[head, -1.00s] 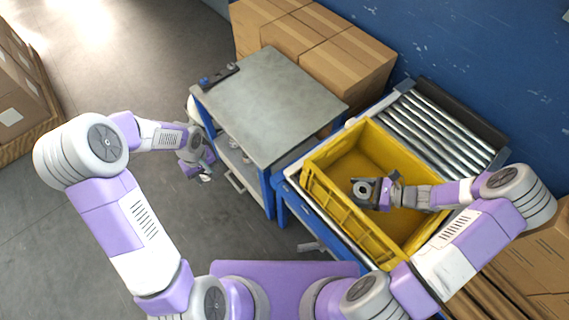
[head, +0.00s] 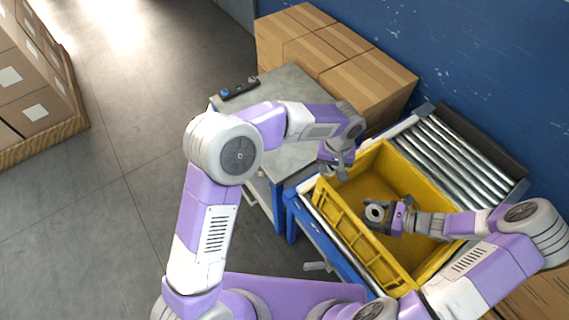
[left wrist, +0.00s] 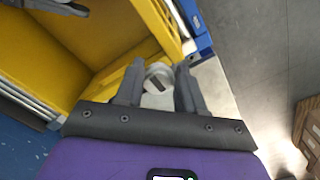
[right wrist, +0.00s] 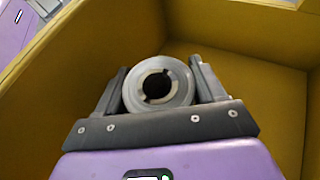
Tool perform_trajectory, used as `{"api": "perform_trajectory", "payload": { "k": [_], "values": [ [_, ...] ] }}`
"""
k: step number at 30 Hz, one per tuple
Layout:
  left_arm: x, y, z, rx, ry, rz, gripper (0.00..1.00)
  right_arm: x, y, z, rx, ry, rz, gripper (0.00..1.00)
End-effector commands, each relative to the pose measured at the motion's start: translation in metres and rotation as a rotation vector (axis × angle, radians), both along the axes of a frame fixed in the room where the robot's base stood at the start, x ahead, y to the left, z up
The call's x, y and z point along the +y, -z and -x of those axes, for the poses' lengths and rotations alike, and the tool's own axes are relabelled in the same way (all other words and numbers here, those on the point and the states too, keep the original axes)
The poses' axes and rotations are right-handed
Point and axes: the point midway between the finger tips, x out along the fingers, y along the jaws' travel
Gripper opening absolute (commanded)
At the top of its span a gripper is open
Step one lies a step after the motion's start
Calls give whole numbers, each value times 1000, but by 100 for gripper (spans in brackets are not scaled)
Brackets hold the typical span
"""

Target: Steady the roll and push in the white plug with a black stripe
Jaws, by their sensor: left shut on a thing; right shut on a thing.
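The roll (right wrist: 184,86) is a grey ring with a dark, notched centre hole. My right gripper (right wrist: 158,90) is shut on it, with a finger on each side. In the head view the roll (head: 375,212) is held inside the yellow crate, hole facing left and up. My left gripper (left wrist: 157,90) is shut on the white plug (left wrist: 153,73), which has a black stripe across its round end. In the head view my left gripper (head: 340,170) is at the crate's upper left rim, apart from the roll. The plug is too small to make out there.
The yellow crate (head: 345,225) stands by a roller conveyor (head: 460,155) on a blue frame. A grey-topped bench (head: 290,82) is behind my left arm, with cardboard boxes (head: 345,55) beyond it. The crate floor around the roll looks clear.

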Motion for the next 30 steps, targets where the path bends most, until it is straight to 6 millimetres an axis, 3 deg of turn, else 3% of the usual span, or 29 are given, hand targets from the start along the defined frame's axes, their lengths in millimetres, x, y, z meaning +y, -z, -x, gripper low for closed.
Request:
{"api": "perform_trajectory", "payload": {
  "k": [1, 6, 12, 20, 30],
  "values": [
    [-27, 2, 12, 4, 69, -2, 11, 0, 0, 0, 0, 0, 0, 25],
    [-92, 2, 46, 2, 246, -3, 11, 0, 0, 0, 0, 0, 0, 25],
    [-135, 3, 78, 2, 369, -3, 11, 0, 0, 0, 0, 0, 0, 25],
    [-146, 6, 87, 3, 405, -3, 11, 0, 0, 0, 0, 0, 0, 25],
    [-145, 30, 88, 5, 403, -5, 11, 0, 0, 0, 0, 0, 0, 25]
  ]
}}
